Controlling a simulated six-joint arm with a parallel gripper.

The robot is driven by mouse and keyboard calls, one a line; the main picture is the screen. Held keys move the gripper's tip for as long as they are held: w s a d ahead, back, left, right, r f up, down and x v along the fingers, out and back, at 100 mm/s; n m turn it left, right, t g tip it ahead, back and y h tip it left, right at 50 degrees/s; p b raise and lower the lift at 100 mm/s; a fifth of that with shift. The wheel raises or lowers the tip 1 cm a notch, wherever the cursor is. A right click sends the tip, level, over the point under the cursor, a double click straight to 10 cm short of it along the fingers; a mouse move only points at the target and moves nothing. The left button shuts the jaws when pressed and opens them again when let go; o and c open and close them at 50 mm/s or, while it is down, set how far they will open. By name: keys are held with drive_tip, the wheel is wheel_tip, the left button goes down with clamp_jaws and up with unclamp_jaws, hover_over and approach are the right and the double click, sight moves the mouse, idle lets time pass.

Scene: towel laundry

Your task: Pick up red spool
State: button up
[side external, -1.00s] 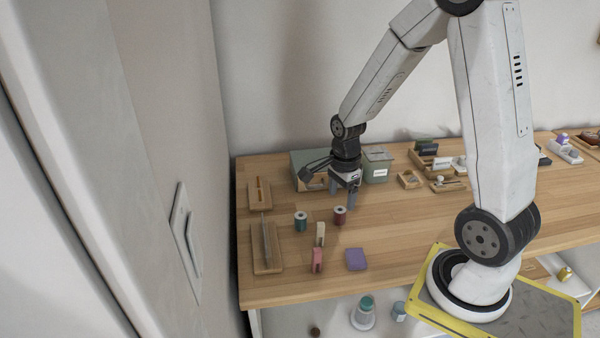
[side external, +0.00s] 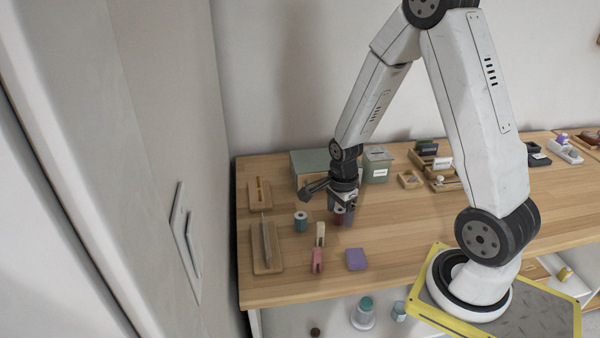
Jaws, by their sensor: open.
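The red spool (side external: 339,217) stands upright on the wooden table, to the right of a green spool (side external: 300,221). My gripper (side external: 342,214) points down right at the red spool, with its fingers low around or just in front of it. The fingers are open. They hide part of the spool, and I cannot tell whether they touch it.
A cream block (side external: 320,234), a pink block (side external: 316,261) and a purple block (side external: 356,259) lie nearer the front edge. A wooden tray (side external: 263,265) is at left. Green boxes (side external: 377,165) stand behind my gripper. The table's right middle is clear.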

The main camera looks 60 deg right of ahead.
idle(0.3)
clamp_jaws()
drive_tip(key=shift+r, duration=0.1)
wheel_tip(320, 180, up, 10)
idle(1.0)
idle(0.5)
drive_tip(key=w+a+n, duration=0.2)
drive_tip(key=w+n, duration=0.2)
drive_tip(key=w, duration=0.2)
drive_tip(key=w+a+n, duration=0.2)
drive_tip(key=w+n, duration=0.2)
drive_tip(key=w, duration=0.3)
drive_tip(key=w+a+f+n, duration=0.1)
drive_tip(key=w+a+n, duration=0.1)
drive_tip(key=w+n, duration=0.2)
drive_tip(key=shift+w, duration=1.65)
